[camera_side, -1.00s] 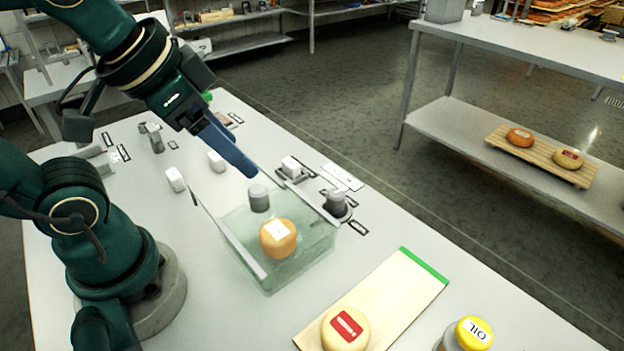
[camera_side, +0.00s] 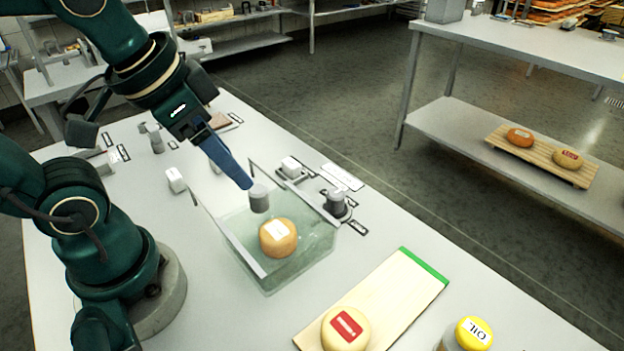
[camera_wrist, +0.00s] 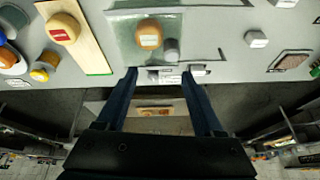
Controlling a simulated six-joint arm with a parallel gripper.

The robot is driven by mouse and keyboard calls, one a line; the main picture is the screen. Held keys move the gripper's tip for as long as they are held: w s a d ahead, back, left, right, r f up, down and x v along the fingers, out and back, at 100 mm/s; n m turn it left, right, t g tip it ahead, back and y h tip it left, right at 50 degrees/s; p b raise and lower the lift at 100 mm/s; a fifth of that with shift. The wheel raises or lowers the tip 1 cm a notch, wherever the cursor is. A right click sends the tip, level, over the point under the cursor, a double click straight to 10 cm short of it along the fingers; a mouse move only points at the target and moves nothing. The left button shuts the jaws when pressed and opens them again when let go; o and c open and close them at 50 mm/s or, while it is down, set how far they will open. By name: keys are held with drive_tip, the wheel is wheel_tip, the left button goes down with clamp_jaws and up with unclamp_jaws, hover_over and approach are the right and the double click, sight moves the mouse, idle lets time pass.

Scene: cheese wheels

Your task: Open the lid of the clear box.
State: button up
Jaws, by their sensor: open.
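The clear box (camera_side: 290,281) stands on the table in the side view, with an orange cheese wheel (camera_side: 278,238) with a white label seen through it. A grey cylinder (camera_side: 259,199) shows at the box's back left; whether it is fixed to the lid I cannot tell. The lid's outline is hard to make out. My gripper (camera_side: 246,183) is just above and left of the cylinder. In the wrist view my gripper (camera_wrist: 164,73) is open, its two fingers apart with nothing held, and the cylinder (camera_wrist: 171,48) and cheese (camera_wrist: 149,35) lie beyond the fingertips.
A wooden board (camera_side: 400,287) with a green end carries a red-labelled cheese (camera_side: 345,329) on the right. A yellow-capped oil jar (camera_side: 472,335) stands at the front. A dark grey knobbed object (camera_side: 336,203) and a white block on a stand (camera_side: 291,168) are close behind the box.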

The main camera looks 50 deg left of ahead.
sight(258, 189)
drive_tip(key=w+f+g, duration=0.1)
drive_tip(key=w+a+f+g, duration=0.1)
drive_tip(key=w+g, duration=0.1)
drive_tip(key=w+a+f+m+g, duration=0.1)
drive_tip(key=w+f, duration=0.1)
drive_tip(key=shift+a+f+g, duration=0.15)
drive_tip(key=shift+f+g, duration=0.25)
drive_tip(key=shift+f, duration=2.6)
clamp_jaws()
